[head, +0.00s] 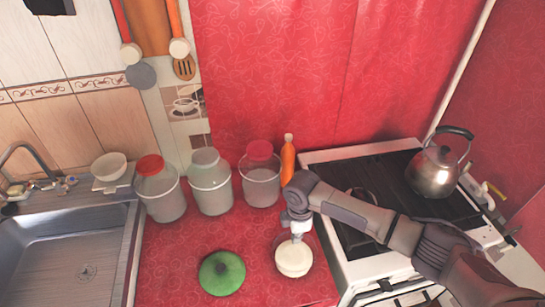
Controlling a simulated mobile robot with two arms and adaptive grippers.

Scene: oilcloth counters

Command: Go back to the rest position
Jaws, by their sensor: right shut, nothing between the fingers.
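My right arm reaches in from the lower right over the corner of the stove. Its gripper (297,238) points down, shut and empty, over a round pot or bowl with a cream-white top (293,261). The gripper tip overlaps the far side of this vessel in the picture; I cannot tell whether they touch. A round green lid (222,274) lies on the red counter to its left. My left gripper is not in view.
Three jars stand at the back of the counter: red-lidded (163,190), grey-lidded (210,183) and red-topped (260,177). An orange bottle (288,162) is beside them. The stove (385,164) holds a metal kettle (434,172). A sink (65,255) is at left.

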